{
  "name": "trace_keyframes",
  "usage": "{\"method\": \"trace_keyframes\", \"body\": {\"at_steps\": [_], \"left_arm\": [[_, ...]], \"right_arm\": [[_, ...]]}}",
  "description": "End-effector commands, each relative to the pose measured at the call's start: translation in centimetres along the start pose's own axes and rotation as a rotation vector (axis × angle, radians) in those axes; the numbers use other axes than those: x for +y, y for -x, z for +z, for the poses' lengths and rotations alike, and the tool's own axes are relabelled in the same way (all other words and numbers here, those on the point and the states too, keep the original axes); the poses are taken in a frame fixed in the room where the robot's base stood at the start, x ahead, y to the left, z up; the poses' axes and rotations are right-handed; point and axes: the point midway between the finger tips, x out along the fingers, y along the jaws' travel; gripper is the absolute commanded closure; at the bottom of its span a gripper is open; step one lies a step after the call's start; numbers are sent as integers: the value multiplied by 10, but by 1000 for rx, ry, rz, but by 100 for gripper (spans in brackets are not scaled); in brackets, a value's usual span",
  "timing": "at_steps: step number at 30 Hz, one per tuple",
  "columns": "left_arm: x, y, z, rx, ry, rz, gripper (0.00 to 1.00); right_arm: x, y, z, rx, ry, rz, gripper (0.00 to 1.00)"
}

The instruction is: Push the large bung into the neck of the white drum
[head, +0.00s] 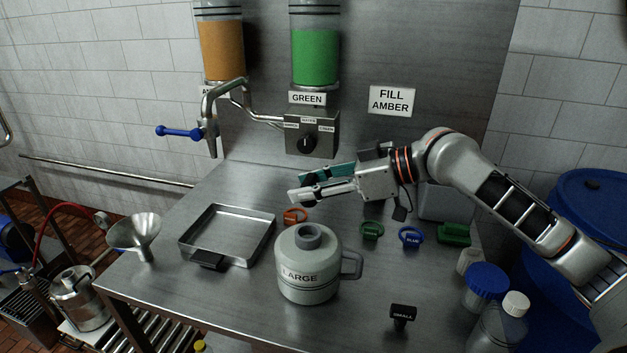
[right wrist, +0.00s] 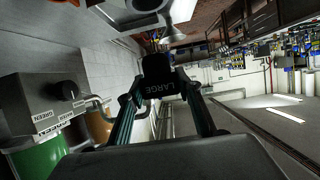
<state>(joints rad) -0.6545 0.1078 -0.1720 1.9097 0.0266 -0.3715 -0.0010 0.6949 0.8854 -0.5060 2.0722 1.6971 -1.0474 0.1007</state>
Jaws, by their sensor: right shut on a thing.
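The white drum (head: 305,272), labelled LARGE, stands upright on the steel bench with its grey neck (head: 308,236) facing up and a handle on its right. My right gripper (head: 304,185) is above and behind the drum, level with the bench's back part, and apart from the neck. In the right wrist view, its two fingers (right wrist: 164,98) are shut on the black large bung (right wrist: 163,78), which carries the word LARGE. In the head view the bung is mostly hidden by the fingers. My left gripper is not in view.
A steel tray (head: 188,246) lies left of the drum. Orange (head: 295,216), green (head: 371,230) and blue (head: 411,236) rings lie behind it. A black SMALL bung (head: 402,313) stands front right. Bottles (head: 488,280) stand at the right edge. A tap (head: 210,130) overhangs the back left.

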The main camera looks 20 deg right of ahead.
Motion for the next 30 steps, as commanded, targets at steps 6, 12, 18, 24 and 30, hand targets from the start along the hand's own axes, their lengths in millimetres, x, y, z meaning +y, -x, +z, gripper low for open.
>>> {"method": "trace_keyframes", "body": {"at_steps": [6, 12, 18, 24, 30], "left_arm": [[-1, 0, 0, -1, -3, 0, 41], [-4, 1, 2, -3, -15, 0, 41], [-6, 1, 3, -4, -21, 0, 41], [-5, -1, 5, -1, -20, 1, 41], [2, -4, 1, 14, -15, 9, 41]], "right_arm": [[-6, 0, -1, 0, 8, -20, 80], [-6, 0, -1, 0, 8, -20, 80], [-6, 1, -1, 0, 6, -18, 80], [-6, -2, 6, 0, 4, -19, 80], [-6, -8, 21, 0, 4, -19, 80]]}}
